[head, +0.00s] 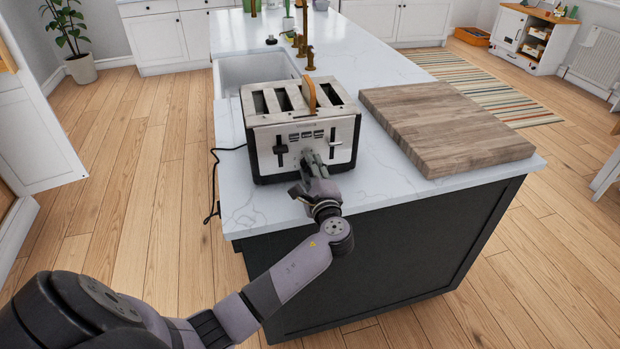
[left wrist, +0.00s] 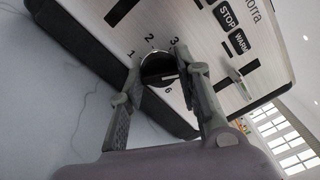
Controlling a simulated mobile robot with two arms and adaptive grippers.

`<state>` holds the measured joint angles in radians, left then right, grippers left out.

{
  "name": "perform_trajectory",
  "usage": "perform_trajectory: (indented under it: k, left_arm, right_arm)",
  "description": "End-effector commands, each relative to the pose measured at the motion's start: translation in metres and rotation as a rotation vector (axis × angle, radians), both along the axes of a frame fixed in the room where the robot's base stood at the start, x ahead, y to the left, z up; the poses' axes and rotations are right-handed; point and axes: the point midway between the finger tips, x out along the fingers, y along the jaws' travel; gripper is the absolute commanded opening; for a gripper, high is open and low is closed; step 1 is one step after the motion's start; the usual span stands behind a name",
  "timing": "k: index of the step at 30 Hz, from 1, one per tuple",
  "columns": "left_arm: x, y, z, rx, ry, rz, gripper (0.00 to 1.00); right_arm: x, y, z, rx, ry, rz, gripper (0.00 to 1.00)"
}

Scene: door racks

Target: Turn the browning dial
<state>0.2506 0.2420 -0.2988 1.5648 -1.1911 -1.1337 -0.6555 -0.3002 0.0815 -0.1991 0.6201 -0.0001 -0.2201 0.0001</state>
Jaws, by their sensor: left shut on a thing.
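A silver and black toaster (head: 298,133) stands near the front edge of the white island top, with a slice of bread (head: 309,95) sticking out of one slot. My left gripper (head: 313,164) is at the toaster's front face, between the two levers. In the left wrist view the black browning dial (left wrist: 158,70) has numbers around it and a light pointer mark. The left fingertips (left wrist: 160,72) are shut on the dial, one on each side. In the head view the gripper hides the dial. My right gripper is not in view.
A thick wooden board (head: 445,125) lies right of the toaster. A sink (head: 255,72) and brass taps (head: 308,45) are behind it. A black cord (head: 214,180) hangs over the island's left edge. The counter strip before the toaster is clear.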

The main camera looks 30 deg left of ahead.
Motion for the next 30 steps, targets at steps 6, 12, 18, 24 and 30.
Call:
perform_trajectory:
  k: [6, 12, 18, 24, 30]
  left_arm:
    - [0.000, -0.001, -0.008, -0.143, -0.154, 0.000, 0.03]
    - [0.000, -0.001, -0.008, -0.271, -0.293, 0.001, 0.03]
    - [0.000, -0.001, -0.007, -0.389, -0.424, 0.001, 0.03]
    - [0.000, -0.001, -0.006, -0.483, -0.527, 0.002, 0.03]
    - [0.000, -0.001, -0.005, -0.547, -0.596, 0.002, 0.03]
  right_arm:
    - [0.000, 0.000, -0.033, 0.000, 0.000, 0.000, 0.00]
    - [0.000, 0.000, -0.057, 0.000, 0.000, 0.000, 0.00]
    - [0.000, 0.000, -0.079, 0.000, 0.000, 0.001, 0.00]
    - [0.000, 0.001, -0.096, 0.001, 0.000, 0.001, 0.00]
    - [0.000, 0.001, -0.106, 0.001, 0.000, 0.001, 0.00]
